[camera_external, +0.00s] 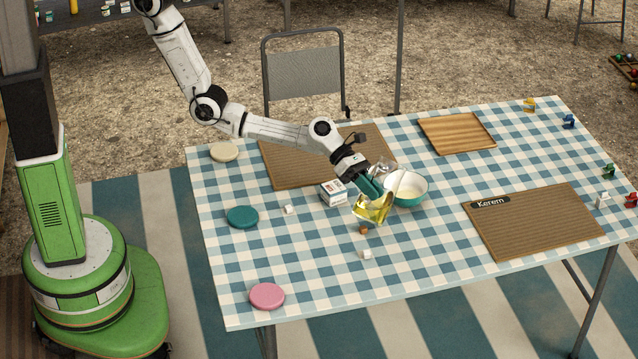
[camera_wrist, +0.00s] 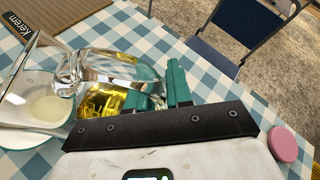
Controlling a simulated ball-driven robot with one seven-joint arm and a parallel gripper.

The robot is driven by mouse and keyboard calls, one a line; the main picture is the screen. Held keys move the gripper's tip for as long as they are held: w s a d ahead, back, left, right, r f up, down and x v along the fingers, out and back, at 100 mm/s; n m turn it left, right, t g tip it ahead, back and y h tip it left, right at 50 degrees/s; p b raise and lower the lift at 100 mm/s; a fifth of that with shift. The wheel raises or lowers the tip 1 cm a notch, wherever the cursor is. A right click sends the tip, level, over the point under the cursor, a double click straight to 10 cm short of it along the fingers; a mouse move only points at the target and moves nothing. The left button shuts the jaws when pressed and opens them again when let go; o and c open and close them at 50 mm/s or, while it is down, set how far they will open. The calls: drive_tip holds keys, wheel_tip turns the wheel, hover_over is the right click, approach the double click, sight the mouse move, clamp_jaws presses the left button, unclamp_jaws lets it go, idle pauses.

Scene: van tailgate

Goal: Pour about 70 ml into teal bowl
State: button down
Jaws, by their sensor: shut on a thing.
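My gripper (camera_external: 371,188) is shut on a clear glass vessel (camera_external: 388,189) holding yellow liquid (camera_external: 372,208). The vessel is tilted, with its wide mouth towards the teal bowl (camera_external: 415,200), which stands on the table just right of the gripper. In the wrist view the glass vessel (camera_wrist: 122,68) lies across the teal fingers (camera_wrist: 165,88), with the yellow liquid (camera_wrist: 97,103) low inside it. The bowl's pale inside (camera_wrist: 15,132) shows at the left, partly through the glass, with a pale yellow patch. I cannot make out a falling stream.
A small white box (camera_external: 333,193) stands left of the vessel. White cubes and a brown piece (camera_external: 364,230) lie in front. A placemat marked Kerem (camera_external: 535,222) lies right, a wooden tray (camera_external: 456,132) behind. Teal (camera_external: 242,217) and pink (camera_external: 267,296) discs lie left. The front middle is mostly clear.

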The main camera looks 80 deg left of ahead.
drive_tip(key=shift+s+d+f+m+t+y+p, duration=0.25)
drive_tip(key=shift+s+d+f+m+t+y, duration=0.25)
drive_tip(key=shift+m+t, duration=0.3)
drive_tip(key=shift+s+d+f+m+t+y+p, duration=0.3)
drive_tip(key=shift+s+f+m+t, duration=0.25)
drive_tip(key=shift+m, duration=0.4)
drive_tip(key=shift+s+d+f+m+t+y+p, duration=0.35)
drive_tip(key=shift+f+m+t, duration=0.2)
drive_tip(key=shift+m+t, duration=0.25)
